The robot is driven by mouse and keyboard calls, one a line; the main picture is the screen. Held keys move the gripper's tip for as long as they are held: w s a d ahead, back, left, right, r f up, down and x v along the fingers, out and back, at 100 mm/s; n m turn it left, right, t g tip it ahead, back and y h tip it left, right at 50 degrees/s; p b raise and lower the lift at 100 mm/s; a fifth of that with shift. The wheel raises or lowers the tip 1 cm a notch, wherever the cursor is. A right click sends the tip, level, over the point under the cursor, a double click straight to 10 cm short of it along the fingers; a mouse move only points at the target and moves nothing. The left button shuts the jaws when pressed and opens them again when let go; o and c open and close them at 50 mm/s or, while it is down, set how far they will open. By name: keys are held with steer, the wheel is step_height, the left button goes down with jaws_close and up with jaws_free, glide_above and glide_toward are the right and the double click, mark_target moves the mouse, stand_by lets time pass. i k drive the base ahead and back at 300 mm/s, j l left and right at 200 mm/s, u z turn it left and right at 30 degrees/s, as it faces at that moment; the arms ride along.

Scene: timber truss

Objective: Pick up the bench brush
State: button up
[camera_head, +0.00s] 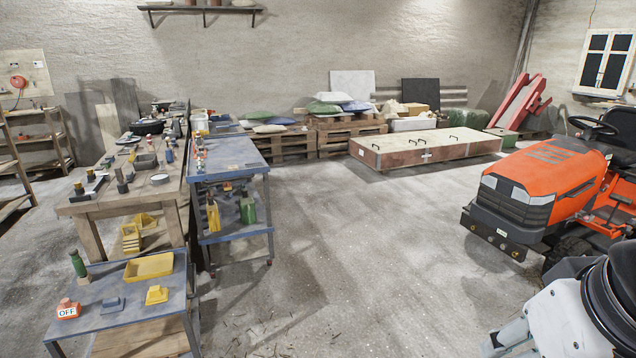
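I cannot make out a bench brush for certain in the head view. The wooden workbench (85,205) at left carries many small tools and parts, too small to tell apart. The blue trolley (236,172) beside it has small items along its left edge. The low blue-grey table (135,303) in front holds a yellow tray (149,267), a green bottle (79,264), an orange item marked OFF (68,309), a small blue-grey item (112,304) and a yellow item (156,295).
An orange ride-on mower (545,180) stands at right. A long low crate (425,155) and pallets with sacks (348,135) stand along the back wall. Wooden shelves (40,140) stand at far left. The concrete floor (350,260) in the middle is clear.

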mark_target(223, 129)
steer(key=i+u, duration=0.1)
steer(key=i, duration=3.95)
steer(key=i+u, duration=0.15)
steer(key=i, duration=0.7)
steer(key=i+l+u, duration=0.15)
steer(key=i, duration=0.65)
steer(key=i+l+u, duration=0.25)
steer(key=i+u, duration=0.2)
steer(key=i+l+u, duration=0.95)
steer(key=i+l, duration=0.85)
steer(key=i, duration=0.15)
steer(key=i+l, duration=0.85)
steer(key=i, duration=0.2)
